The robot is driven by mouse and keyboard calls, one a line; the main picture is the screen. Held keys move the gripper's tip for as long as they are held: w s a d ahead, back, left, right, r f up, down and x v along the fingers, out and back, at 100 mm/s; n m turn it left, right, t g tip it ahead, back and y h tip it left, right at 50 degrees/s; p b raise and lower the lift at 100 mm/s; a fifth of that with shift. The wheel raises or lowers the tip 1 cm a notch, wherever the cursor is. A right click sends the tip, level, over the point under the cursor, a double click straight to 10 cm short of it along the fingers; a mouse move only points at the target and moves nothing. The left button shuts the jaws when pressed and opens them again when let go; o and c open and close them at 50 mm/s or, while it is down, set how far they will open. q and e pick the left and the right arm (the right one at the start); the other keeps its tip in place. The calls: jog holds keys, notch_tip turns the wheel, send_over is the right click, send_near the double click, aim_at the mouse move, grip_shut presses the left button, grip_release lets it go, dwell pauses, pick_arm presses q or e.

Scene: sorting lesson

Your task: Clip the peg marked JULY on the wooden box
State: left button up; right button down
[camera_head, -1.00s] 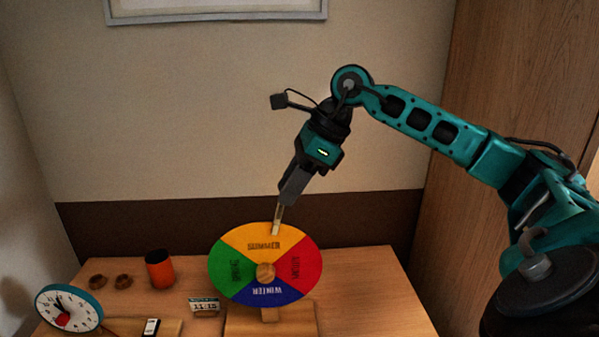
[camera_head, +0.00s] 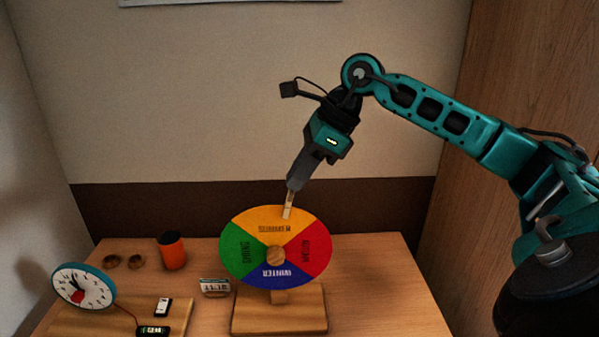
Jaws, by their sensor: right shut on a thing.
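My right gripper (camera_head: 291,189) reaches down from the right and is shut on a pale wooden peg (camera_head: 287,212). The peg's lower end overlaps the top rim of the round colour wheel (camera_head: 258,219), at its yellow part. I cannot tell whether the peg is clipped around the rim or in front of it. Any word on the peg is too small to read. The wheel has yellow, red, blue and green parts with season words, and the yellow part is on top. It stands upright on a wooden base (camera_head: 250,318). No separate wooden box is in view. My left gripper is not in view.
The table is clear right of the wheel.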

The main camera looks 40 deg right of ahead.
jog(key=shift+s+d+r+p, duration=0.1)
jog(key=shift+s+d+r, duration=0.05)
jog(key=shift+r, duration=0.65)
jog(key=shift+s+d+r+p, duration=0.1)
jog(key=shift+d+r, duration=0.05)
jog(key=shift+r, duration=0.7)
jog(key=shift+s+d+r+p, duration=0.1)
jog(key=shift+s+d+r, duration=0.05)
jog(key=shift+r, duration=0.65)
jog(key=shift+f, duration=0.1)
